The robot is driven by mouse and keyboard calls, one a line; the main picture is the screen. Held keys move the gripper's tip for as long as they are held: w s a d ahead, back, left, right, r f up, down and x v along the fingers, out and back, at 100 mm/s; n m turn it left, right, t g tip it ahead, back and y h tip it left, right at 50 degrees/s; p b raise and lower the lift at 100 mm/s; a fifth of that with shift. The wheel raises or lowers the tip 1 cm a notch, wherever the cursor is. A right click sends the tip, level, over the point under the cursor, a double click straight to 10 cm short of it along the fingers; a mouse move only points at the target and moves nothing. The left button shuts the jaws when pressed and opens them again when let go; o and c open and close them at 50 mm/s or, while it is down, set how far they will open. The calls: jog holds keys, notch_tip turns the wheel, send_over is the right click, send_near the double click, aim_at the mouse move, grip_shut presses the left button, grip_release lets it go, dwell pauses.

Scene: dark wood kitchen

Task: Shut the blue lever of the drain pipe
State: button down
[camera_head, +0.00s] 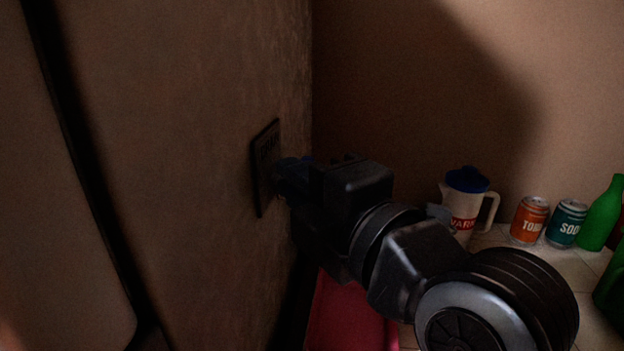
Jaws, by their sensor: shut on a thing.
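A dark plate (265,167) with faint raised lettering is fixed to the brown wall at the left centre. The blue lever (289,170) stands out from this plate and is dim in the shadow. My gripper (305,178) is at the lever and shut on it, with my dark arm reaching in from the lower right. The fingertips are dark and partly hide the lever, so its exact angle is hard to tell. The drain pipe itself cannot be made out.
A white jug with a blue lid (466,190), an orange can (529,220), a teal can (566,223) and green bottles (601,215) stand on the tiled surface at the right. A red tray-like thing (345,318) lies below my arm. The wall corner is close behind my gripper.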

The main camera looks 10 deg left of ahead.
jog(key=shift+f, duration=0.1)
jog(key=c, duration=1.2)
grip_release()
jog(key=b+v, duration=0.1)
jog(key=v, duration=0.6)
jog(key=shift+s+d+b, duration=0.25)
jog(key=shift+d+b, duration=0.05)
